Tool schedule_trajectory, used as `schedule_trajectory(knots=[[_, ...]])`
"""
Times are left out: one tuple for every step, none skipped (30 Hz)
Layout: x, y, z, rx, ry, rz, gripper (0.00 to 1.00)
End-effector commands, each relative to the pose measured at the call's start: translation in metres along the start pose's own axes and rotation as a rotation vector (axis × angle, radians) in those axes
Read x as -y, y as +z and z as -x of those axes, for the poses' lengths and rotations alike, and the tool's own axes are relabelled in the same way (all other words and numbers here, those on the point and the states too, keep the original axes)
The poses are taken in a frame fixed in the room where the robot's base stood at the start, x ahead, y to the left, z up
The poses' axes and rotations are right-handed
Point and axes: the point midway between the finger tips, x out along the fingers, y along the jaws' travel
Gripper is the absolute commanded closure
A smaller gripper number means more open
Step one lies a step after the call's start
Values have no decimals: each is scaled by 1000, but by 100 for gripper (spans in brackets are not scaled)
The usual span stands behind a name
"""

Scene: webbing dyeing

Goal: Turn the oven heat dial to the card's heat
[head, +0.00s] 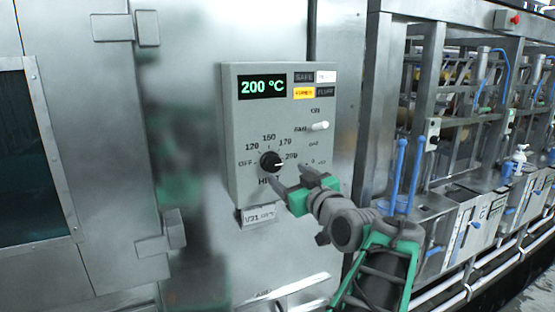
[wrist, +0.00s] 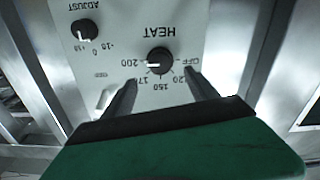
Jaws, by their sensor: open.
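The black heat dial (head: 271,161) is on the front of the grey control panel (head: 238,130). Its white pointer is turned to 200, and the display (head: 262,87) above reads 200 °C in green. It also shows upside down in the wrist view (wrist: 160,59), with the pointer toward 200. A small card (head: 258,215) hangs under the panel; its print is too small to read surely. My gripper (head: 286,174) is open at the dial's lower right. In the wrist view its two fingers (wrist: 160,78) are apart, pointing at the panel on either side below the dial; contact cannot be told.
A smaller adjust dial (wrist: 84,32) is beside the heat dial. The white fan switch (head: 319,126) is above my gripper. A yellow lamp (head: 303,93) and a white lamp (head: 326,77) are bright. A metal door (head: 95,130) is left; machine frames (head: 432,100) are right.

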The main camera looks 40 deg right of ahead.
Motion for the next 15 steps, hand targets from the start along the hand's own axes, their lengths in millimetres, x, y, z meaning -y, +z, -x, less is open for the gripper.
schedule_trajectory(knots=[[-1, -2, -5, -3, -1, -2, 32], [-1, -2, -9, -2, -1, -3, 32], [0, -3, -16, -2, -4, -3, 32], [0, -3, -22, -1, -4, -3, 32], [1, -3, -28, 0, -5, -4, 32], [0, -4, -37, 0, -5, -5, 32], [0, -3, -43, 1, -4, -5, 32], [1, -3, -49, 1, -5, -4, 32], [0, -2, -56, 2, -3, -4, 32], [0, -3, -60, 1, -3, -3, 32], [0, -2, -64, 1, -2, -3, 32], [0, -1, -69, 2, -2, -3, 32], [0, -1, -71, 2, -1, -3, 32], [0, 0, -73, 2, -1, -2, 32], [0, 0, -75, 1, 0, -2, 32]])
